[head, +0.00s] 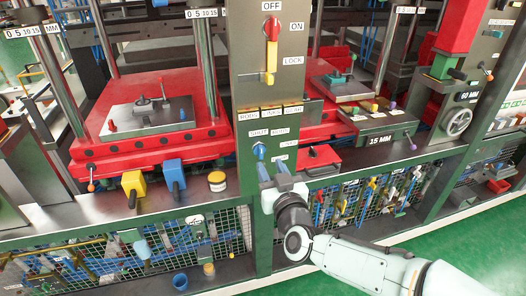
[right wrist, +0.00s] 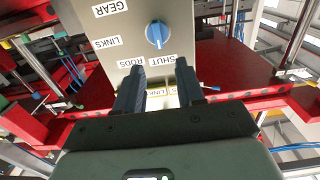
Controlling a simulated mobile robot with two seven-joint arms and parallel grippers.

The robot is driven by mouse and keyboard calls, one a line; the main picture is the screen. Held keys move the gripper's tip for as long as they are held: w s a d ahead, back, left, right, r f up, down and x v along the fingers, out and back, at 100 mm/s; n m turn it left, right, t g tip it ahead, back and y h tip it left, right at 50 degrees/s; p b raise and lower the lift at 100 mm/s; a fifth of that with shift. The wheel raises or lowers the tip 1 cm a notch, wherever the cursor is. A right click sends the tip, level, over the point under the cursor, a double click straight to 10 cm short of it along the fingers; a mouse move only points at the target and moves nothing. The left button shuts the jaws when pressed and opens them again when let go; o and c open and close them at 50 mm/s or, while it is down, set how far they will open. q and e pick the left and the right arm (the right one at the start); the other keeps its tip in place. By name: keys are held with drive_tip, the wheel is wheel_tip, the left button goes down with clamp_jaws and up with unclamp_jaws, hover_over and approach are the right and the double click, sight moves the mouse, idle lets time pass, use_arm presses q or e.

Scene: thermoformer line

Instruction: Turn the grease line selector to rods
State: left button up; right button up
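The grease line selector is a round blue knob (head: 260,151) with a white mark, low on the green post in the head view. In the right wrist view the knob (right wrist: 157,33) is near the top, on a grey panel with labels GEAR, LINKS, RODS (right wrist: 138,59) and SHUT. The mark runs roughly up and down there; which end points is too small to tell. My right gripper (head: 273,175) is just below the knob, apart from it. In the wrist view its two dark fingers (right wrist: 159,78) are spread, with nothing between them. My left gripper is out of view.
A red box (head: 318,158) sits close to the right of the gripper. Yellow (head: 134,184) and blue (head: 174,175) blocks stand left on the ledge.

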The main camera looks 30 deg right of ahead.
sight(262, 149)
drive_tip(key=x, duration=0.7)
drive_tip(key=shift+w+p, duration=0.2)
drive_tip(key=shift+p, duration=0.2)
clamp_jaws()
